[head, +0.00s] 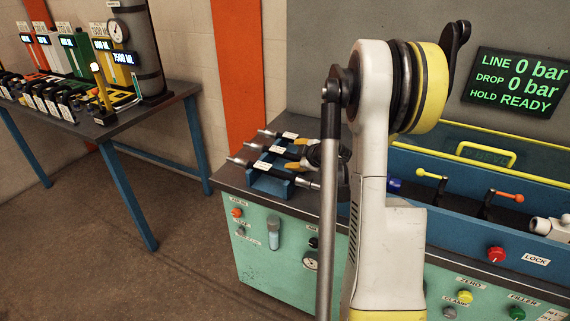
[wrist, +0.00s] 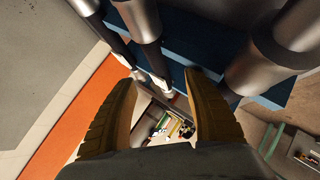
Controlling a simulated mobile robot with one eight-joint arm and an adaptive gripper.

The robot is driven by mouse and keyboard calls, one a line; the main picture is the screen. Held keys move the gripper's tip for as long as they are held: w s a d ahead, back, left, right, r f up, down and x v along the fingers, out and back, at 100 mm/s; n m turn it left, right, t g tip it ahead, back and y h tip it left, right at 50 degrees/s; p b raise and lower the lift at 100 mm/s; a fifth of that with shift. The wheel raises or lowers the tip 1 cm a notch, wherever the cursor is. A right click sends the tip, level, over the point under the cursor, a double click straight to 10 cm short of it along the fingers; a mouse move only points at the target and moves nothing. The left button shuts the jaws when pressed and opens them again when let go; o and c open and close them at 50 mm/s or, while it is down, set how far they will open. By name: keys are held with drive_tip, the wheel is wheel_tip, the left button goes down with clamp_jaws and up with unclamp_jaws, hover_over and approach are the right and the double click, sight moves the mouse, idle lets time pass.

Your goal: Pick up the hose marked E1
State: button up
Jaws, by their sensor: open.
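Several hoses with metal ends (head: 242,162) lie side by side on a blue rack (head: 268,186) at the left end of the green workbench. Their small white labels are too small to read, so I cannot tell which is E1. My gripper (head: 306,158) is at the right part of the rack, partly hidden behind my arm. In the wrist view my gripper (wrist: 161,76) is open, with its two brown fingers apart. A middle hose (wrist: 147,28) reaches down towards the gap between the fingertips; contact is unclear. Other hoses lie to the left (wrist: 88,6) and right (wrist: 278,45).
A blue trough (head: 405,165) with a yellow-handled clear lid (head: 487,153) and orange and yellow levers stands right of my arm. A screen (head: 519,82) reads 0 bar and HOLD READY. Another table (head: 150,115) with coloured units stands at left; floor between is clear.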

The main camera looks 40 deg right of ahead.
sight(288, 154)
drive_tip(key=b+x, duration=0.1)
drive_tip(key=x, duration=0.6)
drive_tip(key=shift+w+d+r, duration=0.1)
drive_tip(key=shift+w, duration=0.05)
drive_tip(key=shift+c, duration=0.2)
clamp_jaws()
